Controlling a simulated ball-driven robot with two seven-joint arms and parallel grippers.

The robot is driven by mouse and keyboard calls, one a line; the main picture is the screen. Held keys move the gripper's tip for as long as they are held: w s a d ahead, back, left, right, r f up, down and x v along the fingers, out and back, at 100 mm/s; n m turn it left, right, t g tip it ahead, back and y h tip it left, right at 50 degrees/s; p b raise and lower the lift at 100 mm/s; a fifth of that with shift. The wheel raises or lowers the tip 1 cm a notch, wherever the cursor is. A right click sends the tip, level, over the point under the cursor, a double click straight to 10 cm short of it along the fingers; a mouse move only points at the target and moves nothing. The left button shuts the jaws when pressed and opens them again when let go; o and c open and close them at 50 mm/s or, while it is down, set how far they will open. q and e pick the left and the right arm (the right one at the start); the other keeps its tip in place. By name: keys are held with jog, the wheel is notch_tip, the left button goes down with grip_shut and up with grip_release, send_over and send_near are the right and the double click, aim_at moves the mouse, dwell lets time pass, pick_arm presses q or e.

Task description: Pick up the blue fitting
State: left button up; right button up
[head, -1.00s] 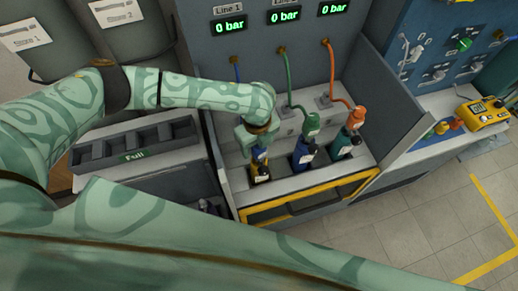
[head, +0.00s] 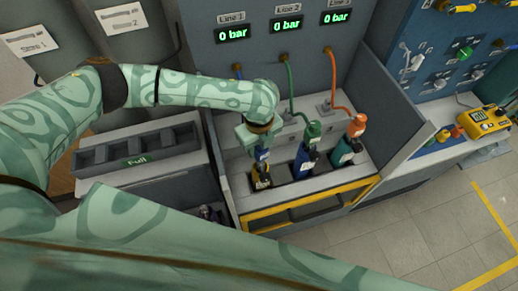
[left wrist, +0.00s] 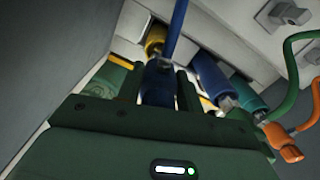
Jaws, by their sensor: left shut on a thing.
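The blue fitting (head: 262,154) sits at the top of the yellow bottle (head: 261,178) in the leftmost bay of the bench. My left gripper (head: 261,147) reaches down over it from above. In the left wrist view the gripper (left wrist: 160,90) has one finger on each side of the blue fitting (left wrist: 157,80) and is shut on it. A blue hose (left wrist: 176,30) runs up from the fitting. The gripper hides much of the fitting in the head view, so I cannot tell whether it is still joined to the bottle. My right gripper is not in view.
Beside it stand a blue bottle (head: 304,160) with a green fitting (head: 314,130) and a teal bottle (head: 344,154) with an orange fitting (head: 357,125). A grey panel (head: 373,110) closes the bench's right side. A "Full" rack (head: 137,161) lies left.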

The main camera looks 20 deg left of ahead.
pick_arm(q)
jog(key=s+d+r+p, duration=0.2)
jog(key=s+d+r, duration=0.7)
jog(key=d+r, duration=0.1)
jog(key=shift+d, duration=0.45)
